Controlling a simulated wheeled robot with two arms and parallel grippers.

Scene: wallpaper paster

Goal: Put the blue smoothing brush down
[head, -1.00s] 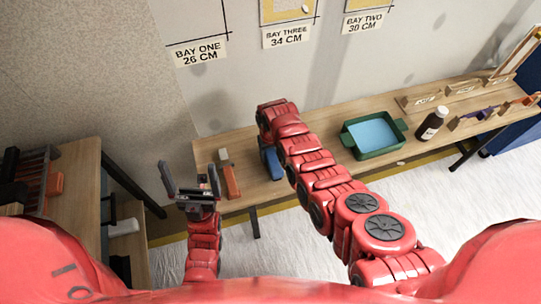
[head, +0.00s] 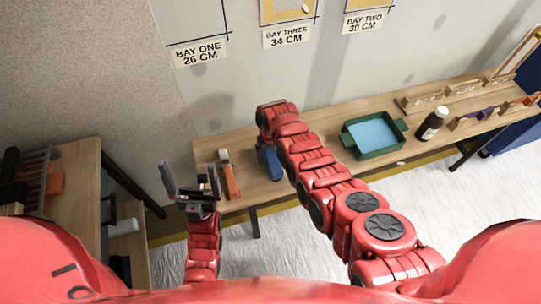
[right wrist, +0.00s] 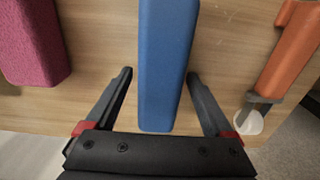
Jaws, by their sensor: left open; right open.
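The blue smoothing brush (head: 268,164) is on the wooden bench, partly covered by my right arm in the head view. In the right wrist view the blue brush (right wrist: 166,65) runs lengthwise between the fingers of my right gripper (right wrist: 158,76). Those fingers are open, with a gap on each side of it. It looks to be on the bench top. The right gripper's fingers are hidden in the head view. My left gripper (head: 188,172) is open and empty, in front of the bench's left end.
An orange-handled tool (head: 231,178) lies left of the brush. A pink block (right wrist: 32,42) is on its other side. A green tray (head: 375,151) with a blue inside and a dark bottle (head: 432,123) stand further right. A side table (head: 75,185) is at the left.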

